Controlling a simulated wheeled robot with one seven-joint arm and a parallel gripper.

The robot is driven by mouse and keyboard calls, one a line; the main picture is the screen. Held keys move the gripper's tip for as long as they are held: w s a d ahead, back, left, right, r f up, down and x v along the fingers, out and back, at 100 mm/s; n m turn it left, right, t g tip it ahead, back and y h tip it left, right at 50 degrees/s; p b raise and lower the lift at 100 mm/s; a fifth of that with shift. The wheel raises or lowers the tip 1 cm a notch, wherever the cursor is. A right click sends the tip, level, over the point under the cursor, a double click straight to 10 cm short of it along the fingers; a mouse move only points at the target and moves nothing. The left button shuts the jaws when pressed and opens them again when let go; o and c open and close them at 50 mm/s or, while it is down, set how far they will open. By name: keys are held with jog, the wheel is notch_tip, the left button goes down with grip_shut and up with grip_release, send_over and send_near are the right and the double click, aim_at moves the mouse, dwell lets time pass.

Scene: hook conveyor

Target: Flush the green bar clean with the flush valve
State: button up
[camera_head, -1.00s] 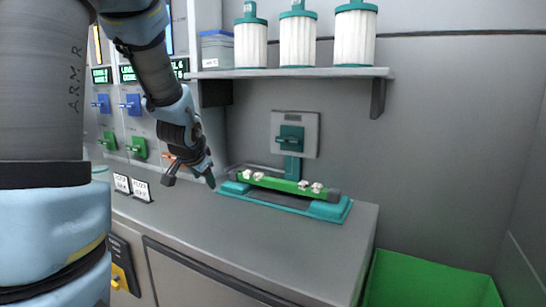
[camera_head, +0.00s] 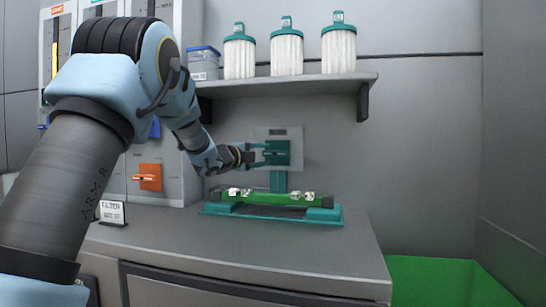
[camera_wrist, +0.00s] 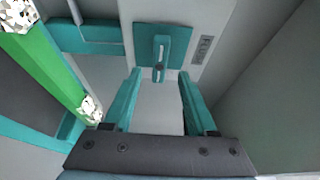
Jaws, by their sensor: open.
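The green bar (camera_head: 272,197) lies across the teal cradle (camera_head: 215,209) on the counter, with several whitish lumps (camera_head: 308,196) along its top. Part of the bar (camera_wrist: 50,70) and two lumps (camera_wrist: 91,108) show at the left in the wrist view. The teal flush valve (camera_head: 283,151) sits on a grey wall panel above the bar; its plate and handle (camera_wrist: 161,48) are beside a FLUSH label in the wrist view. My gripper (camera_head: 263,153) is open and level with the valve. In the wrist view its two teal fingers (camera_wrist: 160,74) stand either side of the handle's line, apparently empty between them.
A shelf (camera_head: 290,83) with three white filter cartridges (camera_head: 286,54) and a lidded tub (camera_head: 204,66) hangs above. A FILTER sign (camera_head: 112,212) and an orange valve (camera_head: 147,177) are at left. A green bin (camera_head: 430,280) stands at right. The front counter is clear.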

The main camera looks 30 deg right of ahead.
aim_at(274, 154)
jog(key=x, duration=0.6)
jog(key=shift+w+d+p, duration=0.2)
jog(key=shift+d+p, duration=0.1)
grip_shut()
